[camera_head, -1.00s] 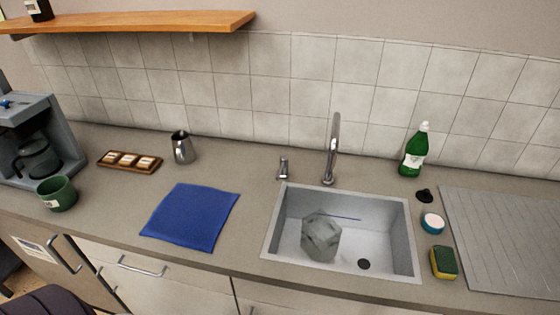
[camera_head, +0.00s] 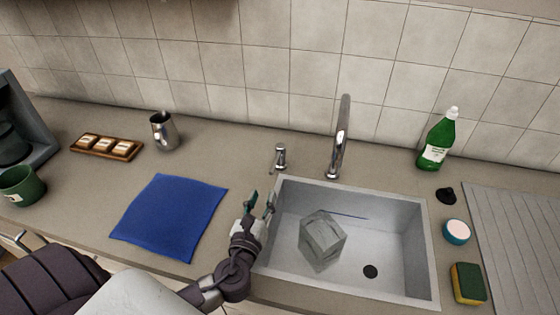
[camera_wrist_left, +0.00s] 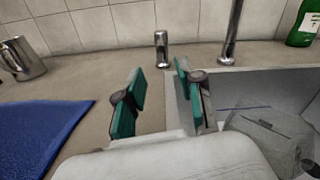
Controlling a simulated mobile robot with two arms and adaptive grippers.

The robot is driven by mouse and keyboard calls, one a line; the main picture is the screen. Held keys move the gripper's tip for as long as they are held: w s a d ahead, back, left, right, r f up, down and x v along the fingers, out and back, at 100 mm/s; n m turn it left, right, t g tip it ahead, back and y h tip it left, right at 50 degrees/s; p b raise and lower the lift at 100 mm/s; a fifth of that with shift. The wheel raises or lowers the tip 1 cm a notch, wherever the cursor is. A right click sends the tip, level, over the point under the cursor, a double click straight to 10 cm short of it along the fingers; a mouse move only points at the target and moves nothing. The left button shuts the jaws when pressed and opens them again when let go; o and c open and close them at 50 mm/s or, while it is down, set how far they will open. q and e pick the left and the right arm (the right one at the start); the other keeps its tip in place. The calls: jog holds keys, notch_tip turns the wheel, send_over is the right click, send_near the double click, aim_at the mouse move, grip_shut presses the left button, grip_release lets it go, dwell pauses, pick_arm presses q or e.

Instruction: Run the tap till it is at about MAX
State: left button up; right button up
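The tap's curved chrome spout (camera_head: 342,135) stands behind the sink (camera_head: 420,215). A short chrome tap handle (camera_head: 280,157) stands to its left, at the sink's back left corner; it also shows in the left wrist view (camera_wrist_left: 161,50). A clear container (camera_head: 322,240) is in the sink basin, left of the drain hole; no MAX mark or water level can be made out. My left gripper (camera_head: 261,200) is open and empty over the sink's left rim, in front of the handle. In the left wrist view its green-padded fingers (camera_wrist_left: 155,95) are apart, with the handle beyond them. My right gripper is not in view.
A blue cloth (camera_head: 170,217) lies left of the sink, with a metal jug (camera_head: 164,131) behind it. A green bottle (camera_head: 437,142), black plug (camera_head: 446,194), round blue-and-white item (camera_head: 456,232) and sponge (camera_head: 467,284) are to the right. The counter around the handle is clear.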

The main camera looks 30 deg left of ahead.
aim_at(274, 165)
pick_arm(q)
jog(key=shift+w, duration=0.15)
jog(key=shift+w+a+r+p, duration=0.15)
jog(key=shift+w+p, duration=0.1)
jog(key=shift+w, duration=0.15)
jog(key=shift+w+a+r+p, duration=0.1)
jog(key=shift+w+r+p, duration=0.05)
jog(key=shift+w+p, duration=0.15)
jog(key=x, duration=0.3)
jog(key=shift+w+r+p, duration=0.1)
jog(key=shift+w+p, duration=0.1)
jog(key=shift+p, duration=0.15)
jog(key=p+x, duration=0.1)
jog(key=x, duration=0.5)
jog(key=shift+w, duration=0.3)
jog(key=shift+w+a+f, duration=0.2)
jog(key=shift+w, duration=0.55)
grip_shut()
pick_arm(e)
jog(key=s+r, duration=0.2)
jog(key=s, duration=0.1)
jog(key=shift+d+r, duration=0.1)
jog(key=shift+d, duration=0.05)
